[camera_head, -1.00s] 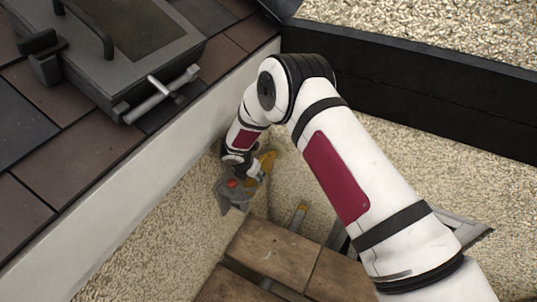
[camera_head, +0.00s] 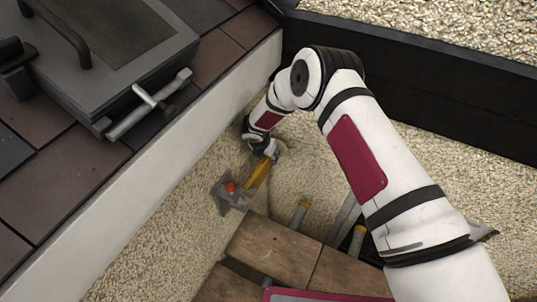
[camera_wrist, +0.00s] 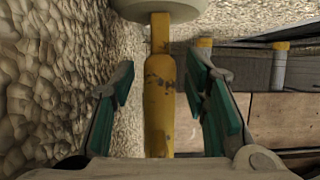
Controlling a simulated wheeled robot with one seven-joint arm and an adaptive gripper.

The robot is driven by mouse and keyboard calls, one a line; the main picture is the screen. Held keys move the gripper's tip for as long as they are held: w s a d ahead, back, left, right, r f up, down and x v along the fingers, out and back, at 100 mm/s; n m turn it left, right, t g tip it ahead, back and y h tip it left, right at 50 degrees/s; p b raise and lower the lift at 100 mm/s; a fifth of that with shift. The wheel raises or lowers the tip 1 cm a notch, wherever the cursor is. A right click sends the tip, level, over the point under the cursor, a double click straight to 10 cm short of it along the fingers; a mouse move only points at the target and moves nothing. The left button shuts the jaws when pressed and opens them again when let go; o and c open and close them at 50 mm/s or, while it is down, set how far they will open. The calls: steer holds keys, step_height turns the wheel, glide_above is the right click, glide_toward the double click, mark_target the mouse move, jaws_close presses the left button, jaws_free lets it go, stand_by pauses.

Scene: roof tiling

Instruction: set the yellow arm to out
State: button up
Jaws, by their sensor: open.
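The yellow arm (camera_head: 257,175) is a long, worn lever. It slants up and right from a grey bracket (camera_head: 222,197) with a red spot, beside the rough wall. In the wrist view the yellow arm (camera_wrist: 159,100) runs lengthwise between my fingers, with dark worn patches. My gripper (camera_wrist: 163,82) is open, with a green-padded finger on each side of the yellow arm and visible gaps. In the head view my gripper (camera_head: 265,147) is at the lever's upper end, partly hidden by my wrist.
Wooden planks (camera_head: 275,249) and yellow-capped posts (camera_head: 300,213) stand below and right of the lever. The roof with a grey hatch (camera_head: 110,60) is at the left, behind a pale edge board. A dark beam (camera_head: 420,95) crosses the upper right.

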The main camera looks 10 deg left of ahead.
jaws_close()
steer(key=s+d+m+g+h+p, duration=0.1)
steer(key=s+d+m+g+h, duration=0.15)
steer(key=s+d+m, duration=0.8)
steer(key=s+d+m+g+p, duration=0.1)
steer(key=s+m+g, duration=0.2)
steer(key=s+m, duration=0.4)
steer(key=shift+s+m, duration=0.35)
steer(key=shift+s, duration=3.7)
steer(key=shift+s+a+g, duration=0.1)
steer(key=shift+g, duration=0.15)
